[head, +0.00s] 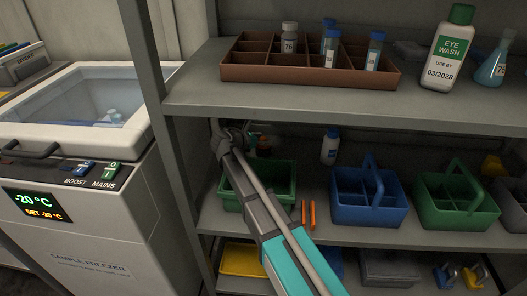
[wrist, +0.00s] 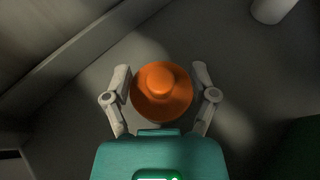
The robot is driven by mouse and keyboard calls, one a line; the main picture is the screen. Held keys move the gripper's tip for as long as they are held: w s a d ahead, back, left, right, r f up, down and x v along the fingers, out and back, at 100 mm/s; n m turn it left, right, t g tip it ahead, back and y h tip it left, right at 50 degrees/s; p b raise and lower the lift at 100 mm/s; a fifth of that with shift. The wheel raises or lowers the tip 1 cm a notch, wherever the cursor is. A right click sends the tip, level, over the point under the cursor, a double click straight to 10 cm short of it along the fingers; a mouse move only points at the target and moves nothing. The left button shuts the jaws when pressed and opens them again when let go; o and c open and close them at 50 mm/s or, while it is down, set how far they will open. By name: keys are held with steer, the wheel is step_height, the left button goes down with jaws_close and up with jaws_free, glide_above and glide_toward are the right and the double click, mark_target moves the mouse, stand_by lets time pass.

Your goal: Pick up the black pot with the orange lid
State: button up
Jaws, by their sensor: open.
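The round orange lid (wrist: 161,91) with its raised knob shows from above in the wrist view. The black pot's body under it is hidden there. My gripper (wrist: 161,84) is open, with one finger on each side of the lid; I cannot tell whether either touches it. In the head view my gripper (head: 250,132) is at the back left of the middle shelf, behind the green caddy. The pot (head: 264,146) is small and dark there, largely hidden by my wrist and fingers.
A green caddy (head: 284,173) stands in front, under my arm. A white bottle with a blue cap (head: 329,148) stands to the right, then a blue caddy (head: 369,212) and another green caddy (head: 457,219). The upper shelf (head: 200,88) hangs above; a grey post (head: 168,130) stands left.

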jaws_close()
stand_by(0.3)
steer(key=shift+r, duration=0.15)
stand_by(0.3)
step_height(320, 180, up, 10)
steer(key=p, duration=1)
stand_by(0.6)
